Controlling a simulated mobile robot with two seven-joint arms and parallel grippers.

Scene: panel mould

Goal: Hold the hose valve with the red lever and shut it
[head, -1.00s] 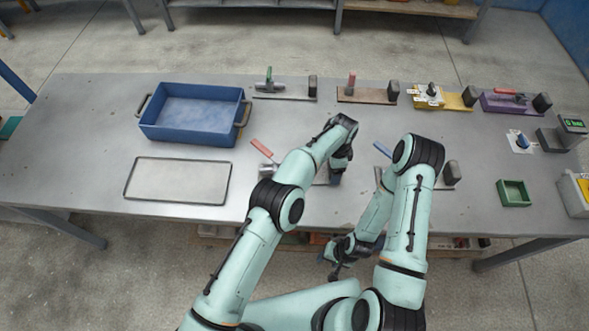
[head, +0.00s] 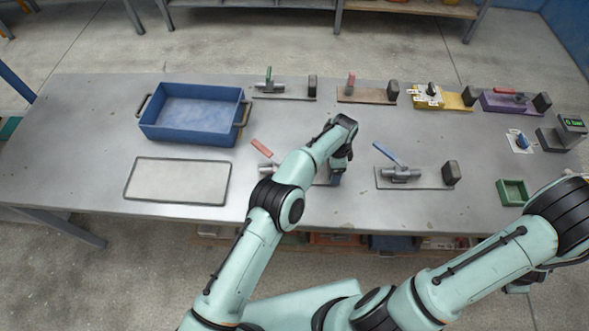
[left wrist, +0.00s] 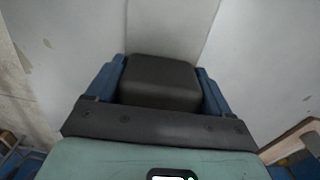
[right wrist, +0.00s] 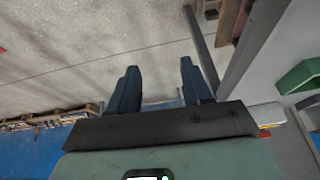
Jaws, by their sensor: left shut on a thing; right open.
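The hose valve with the red lever (head: 262,147) sits near the table's front, left of my left arm. Its lever slants up to the left, and my left forearm hides part of its body and plate. My left gripper (head: 337,176) is at the right end of this valve's plate. In the left wrist view its fingers are shut on a dark block (left wrist: 160,80), one on each side. My right gripper (right wrist: 158,88) is open and empty, over the floor beside the table edge. In the head view my right arm mostly hides it.
A valve with a blue lever (head: 403,174) stands right of my left gripper. Several fixtures line the back, including a red-handled one on a brown plate (head: 352,97). A blue bin (head: 193,139), a grey tray (head: 137,192) and a green box (head: 513,205) are on the table.

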